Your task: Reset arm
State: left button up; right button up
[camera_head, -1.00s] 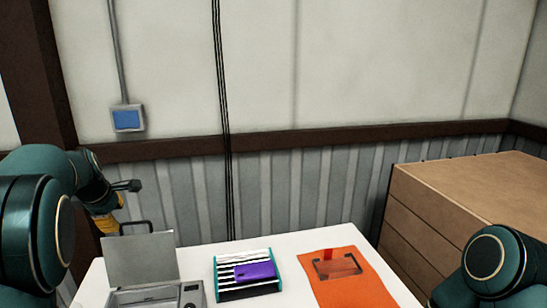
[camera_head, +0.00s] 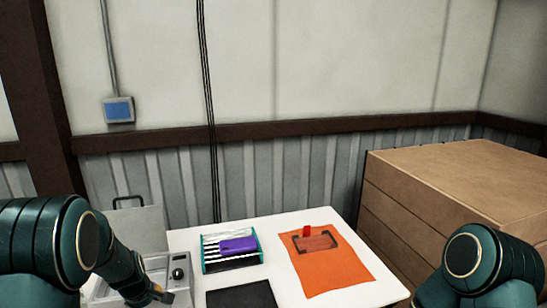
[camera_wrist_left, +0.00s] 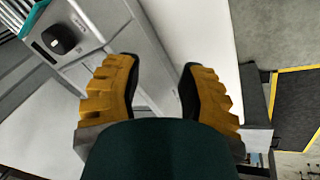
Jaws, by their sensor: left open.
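My left arm comes in low at the left of the head view, in front of the grey case (camera_head: 153,266) with its raised lid. My left gripper shows in the left wrist view (camera_wrist_left: 158,85), with its two yellow ridged fingers apart and nothing visible between them. The case with its black knob (camera_wrist_left: 60,39) lies beyond the left finger in that view. In the head view the knob (camera_head: 178,273) is close to the end of my left arm. My right arm shows at the lower right; its gripper is outside the picture.
A white table (camera_head: 285,287) holds a teal-sided rack (camera_head: 232,260) with a purple object (camera_head: 239,245). An orange mat (camera_head: 335,275) carries a dark-framed clear piece (camera_head: 315,242) and a red tab. A black panel (camera_head: 241,295) lies in front. Large brown cartons (camera_head: 440,190) stand at right.

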pick_arm(q)
jog(key=s+d+f+m+g+h+b, duration=0.1)
jog(key=s+d+f+m+b, duration=0.1)
jog(key=s+d+f+m, duration=0.5)
jog(key=s+d+f+h+b, duration=0.15)
jog(key=s+d+f, duration=0.4)
jog(key=f, duration=0.55)
jog(key=s+d+f+m+h+b, duration=0.2)
jog(key=s+d+f+m, duration=0.2)
jog(key=s+d, duration=0.5)
jog(key=shift+s+d+m+g+b, duration=0.15)
jog(key=shift+d+m+g+b, duration=0.35)
jog(key=shift+d, duration=0.55)
